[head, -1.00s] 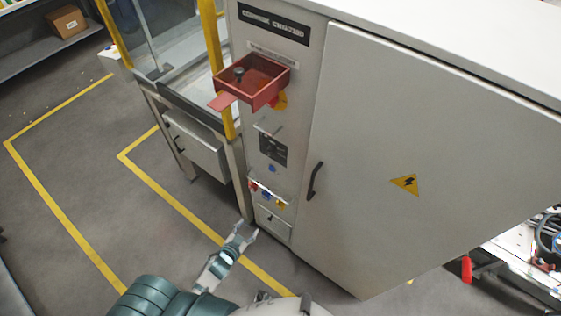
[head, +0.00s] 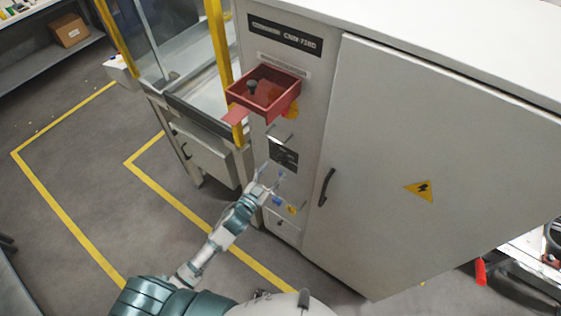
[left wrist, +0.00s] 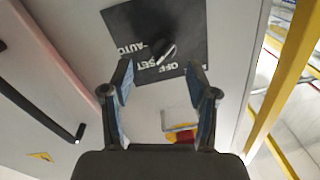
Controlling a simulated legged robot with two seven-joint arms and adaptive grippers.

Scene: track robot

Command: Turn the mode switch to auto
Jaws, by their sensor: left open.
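The mode switch is a dark knob (left wrist: 163,50) on a black plate (left wrist: 138,22) with white lettering that includes AUTO, OFF and SET, seen close up in the left wrist view. A light mark on the knob lies near the OFF and SET lettering; its exact setting is hard to tell. In the head view the plate (head: 284,154) is on the narrow front panel of the grey cabinet. My left gripper (head: 273,172) is open and empty, just below the plate. In the left wrist view its fingers (left wrist: 160,76) point at the plate, with the knob ahead between them, apart from it.
A red open box (head: 262,92) juts from the panel above the plate. Blue and yellow controls (head: 278,201) are below my gripper. The cabinet door has a dark handle (head: 325,187). A yellow post (head: 219,55) stands to the left.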

